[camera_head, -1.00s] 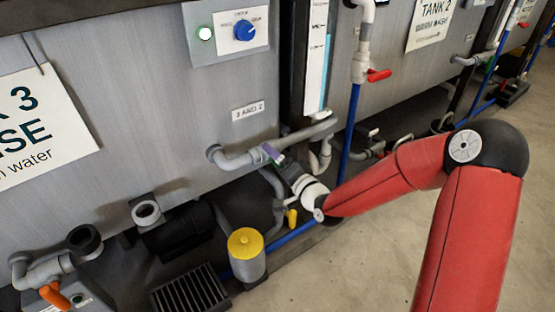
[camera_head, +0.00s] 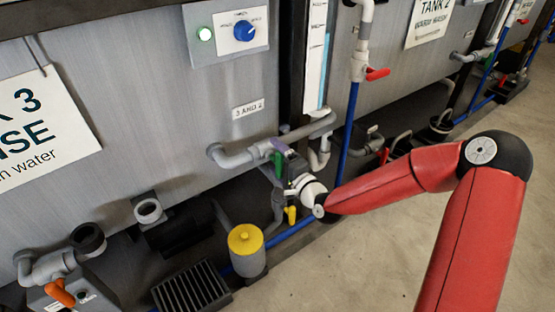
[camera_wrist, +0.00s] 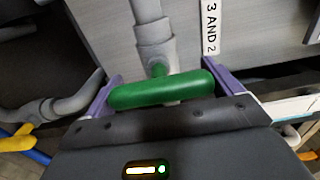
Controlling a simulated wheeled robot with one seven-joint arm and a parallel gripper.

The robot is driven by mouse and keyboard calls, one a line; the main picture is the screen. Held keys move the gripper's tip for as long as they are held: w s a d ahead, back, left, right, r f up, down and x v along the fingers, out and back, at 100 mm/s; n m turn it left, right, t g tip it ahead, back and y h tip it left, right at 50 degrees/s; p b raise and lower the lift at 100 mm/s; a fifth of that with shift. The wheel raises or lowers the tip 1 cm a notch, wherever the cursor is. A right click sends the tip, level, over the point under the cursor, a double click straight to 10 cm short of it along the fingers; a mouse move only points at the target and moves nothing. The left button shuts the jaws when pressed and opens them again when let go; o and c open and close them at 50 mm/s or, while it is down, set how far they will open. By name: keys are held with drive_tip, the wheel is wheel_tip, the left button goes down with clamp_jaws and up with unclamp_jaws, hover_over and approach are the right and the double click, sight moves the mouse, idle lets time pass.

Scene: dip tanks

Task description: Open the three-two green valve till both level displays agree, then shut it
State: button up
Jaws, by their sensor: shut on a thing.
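The green valve handle (camera_wrist: 160,90) lies lengthwise between the purple fingers of my gripper (camera_wrist: 161,88), which is shut on its two ends. In the wrist view the handle sits crosswise to the grey pipe (camera_wrist: 152,25) behind it. The label "3 AND 2" (camera_wrist: 212,25) is beside that pipe. In the head view the handle (camera_head: 278,164) shows as a green upright piece at my gripper's end, below the label. One level display (camera_head: 316,70), a white strip with blue at its lower right, stands above. I cannot make out a second display or either reading.
A yellow-topped canister (camera_head: 246,250) and a floor grate (camera_head: 191,289) stand below to the left. A blue pipe (camera_head: 349,133) and a red-handled valve (camera_head: 378,73) are to the right. A yellow handle (camera_head: 291,214) hangs just under my gripper. Open floor lies to the right.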

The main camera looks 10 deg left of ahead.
drive_tip(key=o, duration=0.7)
drive_tip(key=v, duration=0.7)
drive_tip(key=shift+s+d, duration=0.3)
drive_tip(key=shift+d, duration=0.05)
drive_tip(key=shift+f, duration=0.1)
